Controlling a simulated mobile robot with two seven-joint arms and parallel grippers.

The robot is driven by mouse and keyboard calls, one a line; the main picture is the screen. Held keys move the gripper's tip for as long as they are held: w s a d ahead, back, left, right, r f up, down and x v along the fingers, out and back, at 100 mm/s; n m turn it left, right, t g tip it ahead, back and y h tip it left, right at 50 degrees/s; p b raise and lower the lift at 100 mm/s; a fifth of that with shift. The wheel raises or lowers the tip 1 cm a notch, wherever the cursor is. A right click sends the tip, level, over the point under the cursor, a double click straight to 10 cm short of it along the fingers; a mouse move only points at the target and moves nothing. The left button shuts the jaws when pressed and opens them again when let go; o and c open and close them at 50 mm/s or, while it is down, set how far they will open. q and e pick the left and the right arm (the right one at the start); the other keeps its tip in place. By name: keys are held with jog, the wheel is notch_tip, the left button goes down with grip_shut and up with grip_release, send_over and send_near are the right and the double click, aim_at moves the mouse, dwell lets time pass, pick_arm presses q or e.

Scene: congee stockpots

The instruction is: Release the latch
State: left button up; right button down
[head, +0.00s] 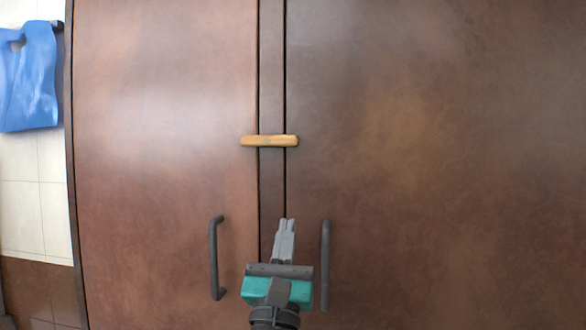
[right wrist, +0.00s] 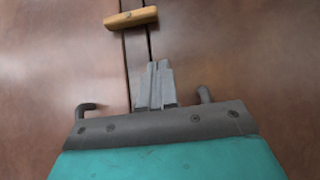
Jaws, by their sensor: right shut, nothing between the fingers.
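The latch (head: 269,141) is a light wooden bar lying horizontally across the seam between two brown cabinet doors. It also shows at the top of the right wrist view (right wrist: 130,18). My right gripper (head: 287,222) is below the latch, in front of the strip between the doors. Its grey fingers are shut, empty and point up toward the latch, with a gap between them and the bar. The fingers show in the right wrist view too (right wrist: 157,66). My left gripper is not in view.
The left door (head: 160,150) and right door (head: 430,160) are both closed. A dark left handle (head: 214,258) and right handle (head: 325,265) stand out on either side of my right gripper. A blue bag (head: 30,78) hangs at the far left.

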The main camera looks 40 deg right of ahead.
aim_at(269, 141)
jog(key=p+x, duration=0.2)
jog(key=x, duration=0.7)
jog(key=shift+w+d+r+p, duration=0.1)
jog(key=shift+w+r+p, duration=0.05)
jog(key=shift+r+p, duration=0.2)
notch_tip(269, 141, up, 3)
jog(key=shift+w+d+f+p, duration=0.1)
jog(key=shift+d+f+p, duration=0.1)
jog(key=shift+p, duration=0.3)
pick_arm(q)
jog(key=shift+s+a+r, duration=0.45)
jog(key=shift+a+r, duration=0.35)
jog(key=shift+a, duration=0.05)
pick_arm(e)
jog(key=shift+a+r, duration=0.1)
jog(key=shift+r, duration=0.6)
pick_arm(q)
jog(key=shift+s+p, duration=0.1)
jog(key=shift+p, duration=0.2)
pick_arm(e)
jog(key=shift+w, duration=0.1)
